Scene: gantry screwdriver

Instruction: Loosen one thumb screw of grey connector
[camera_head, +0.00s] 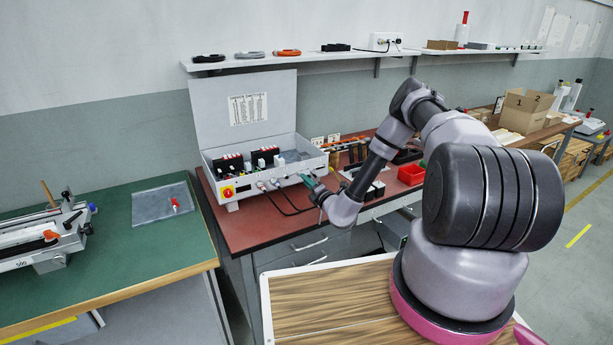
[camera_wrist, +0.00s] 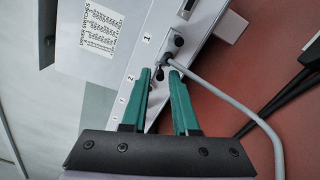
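The grey connector (camera_wrist: 168,59) sits plugged into the side panel of the control box (camera_head: 237,190), with its grey cable (camera_wrist: 229,98) curving away to the lower right. One dark thumb screw (camera_wrist: 179,41) shows at its upper end. Another dark thumb screw (camera_wrist: 160,75) shows at its lower end, between my green fingertips. My gripper (camera_wrist: 160,73) has a narrow gap between its tips, and I see no clear contact with the screw. In the head view my gripper (camera_head: 310,183) is at the right end of the box's front, where the connector is hard to make out.
The box lid (camera_head: 243,105) stands open. Dark cables (camera_head: 287,211) lie on the red bench top (camera_head: 240,220) before the box. Red bins (camera_head: 411,174) stand to the right. A wall shelf (camera_head: 300,59) runs above. A green table (camera_head: 130,255) stands left.

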